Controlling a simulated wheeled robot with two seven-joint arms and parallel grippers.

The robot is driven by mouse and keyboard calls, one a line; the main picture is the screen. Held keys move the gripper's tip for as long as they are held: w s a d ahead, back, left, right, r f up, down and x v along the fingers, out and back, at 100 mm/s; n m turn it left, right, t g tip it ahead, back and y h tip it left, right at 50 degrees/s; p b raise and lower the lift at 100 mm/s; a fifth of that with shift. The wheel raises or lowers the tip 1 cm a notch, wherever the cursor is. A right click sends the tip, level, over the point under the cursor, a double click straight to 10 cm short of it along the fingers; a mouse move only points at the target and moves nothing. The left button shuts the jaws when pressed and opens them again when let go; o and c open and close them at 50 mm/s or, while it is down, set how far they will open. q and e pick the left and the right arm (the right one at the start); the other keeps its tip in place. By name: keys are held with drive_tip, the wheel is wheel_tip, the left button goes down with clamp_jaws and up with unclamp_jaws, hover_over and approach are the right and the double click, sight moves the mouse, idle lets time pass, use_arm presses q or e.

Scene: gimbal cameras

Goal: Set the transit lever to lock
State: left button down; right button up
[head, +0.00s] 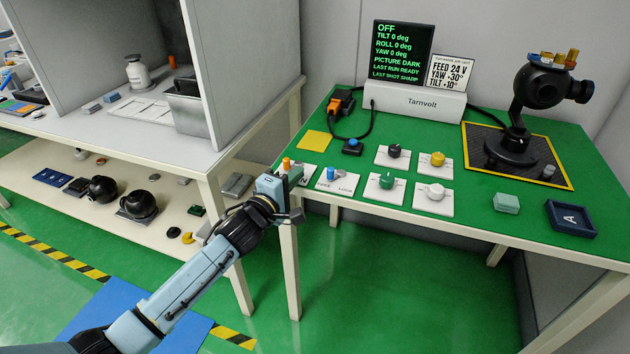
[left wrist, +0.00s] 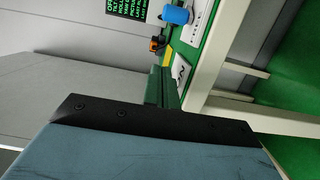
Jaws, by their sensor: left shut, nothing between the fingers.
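The transit lever has a blue handle (head: 330,174) on a small white plate (head: 347,184) at the near left edge of the green table. The plate's small print seems to read FREE at left and LOCK at right; the handle stands over the left part. The blue handle also shows at the top of the left wrist view (left wrist: 176,15). My left gripper (head: 287,179) is shut and empty, just left of the lever plate and apart from the handle. It partly hides a neighbouring white plate with an orange knob (head: 287,163). My right gripper is not in view.
Black, yellow, green and white knobs stand right of the lever on the green table (head: 470,215). Behind are a Tarnvolt console (head: 415,101) reading OFF, a cabled blue plug (head: 352,146) and a black gimbal camera (head: 540,90). A grey bench (head: 215,155) stands at left.

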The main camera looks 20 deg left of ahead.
sight(315, 187)
use_arm(q)
drive_tip(key=shift+x, duration=0.85)
drive_tip(key=d+b, duration=0.1)
drive_tip(key=d, duration=0.1)
drive_tip(key=shift+d+f, duration=0.1)
drive_tip(key=shift+d, duration=0.85)
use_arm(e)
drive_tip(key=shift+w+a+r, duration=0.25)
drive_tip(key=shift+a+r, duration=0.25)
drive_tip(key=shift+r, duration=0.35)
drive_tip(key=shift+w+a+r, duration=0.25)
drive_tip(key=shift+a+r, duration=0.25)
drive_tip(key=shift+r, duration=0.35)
use_arm(q)
drive_tip(key=shift+s, duration=0.1)
